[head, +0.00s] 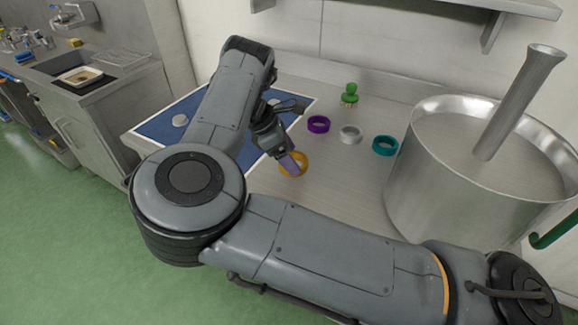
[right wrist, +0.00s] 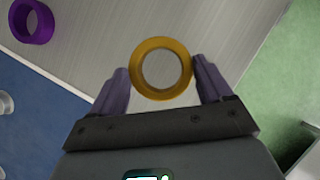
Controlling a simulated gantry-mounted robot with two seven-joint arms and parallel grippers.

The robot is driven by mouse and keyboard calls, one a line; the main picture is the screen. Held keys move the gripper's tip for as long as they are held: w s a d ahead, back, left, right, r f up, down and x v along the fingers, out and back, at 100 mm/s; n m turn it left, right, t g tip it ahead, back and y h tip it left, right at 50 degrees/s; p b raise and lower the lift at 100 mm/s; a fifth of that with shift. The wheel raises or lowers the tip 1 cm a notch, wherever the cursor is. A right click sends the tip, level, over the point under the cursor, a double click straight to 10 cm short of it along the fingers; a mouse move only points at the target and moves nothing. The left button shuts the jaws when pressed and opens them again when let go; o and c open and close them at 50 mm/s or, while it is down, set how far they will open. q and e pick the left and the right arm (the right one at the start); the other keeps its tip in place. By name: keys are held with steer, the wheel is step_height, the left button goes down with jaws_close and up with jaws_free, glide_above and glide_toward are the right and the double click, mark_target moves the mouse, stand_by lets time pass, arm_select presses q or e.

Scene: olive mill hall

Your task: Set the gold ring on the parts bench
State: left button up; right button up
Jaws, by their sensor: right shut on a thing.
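The gold ring (head: 304,166) is between the fingertips of my right gripper (head: 291,162) in the head view. In the right wrist view the ring (right wrist: 162,43) sits with its opening facing the camera, and the two purple-grey fingers of my right gripper (right wrist: 162,76) close on its left and right sides. The ring is over the light metal bench (head: 330,187), near its front edge; I cannot tell whether it touches the surface. My left gripper is not in view.
On the bench are a purple ring (head: 318,124), a silver ring (head: 350,134), a teal ring (head: 384,146) and a green-topped item (head: 349,94). A large steel vat (head: 440,185) stands at right. A blue mat (head: 158,127) lies at left. A sink counter (head: 120,75) is farther left.

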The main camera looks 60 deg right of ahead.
step_height(320, 180, down, 4)
steer(key=shift+r+b, duration=0.1)
steer(key=shift+b, duration=0.8)
steer(key=o, duration=1.7)
steer(key=shift+r, duration=0.35)
steer(key=p+v, duration=0.7)
steer(key=v, duration=0.4)
steer(key=shift+w+a+r, duration=0.15)
steer(key=shift+w+a, duration=0.05)
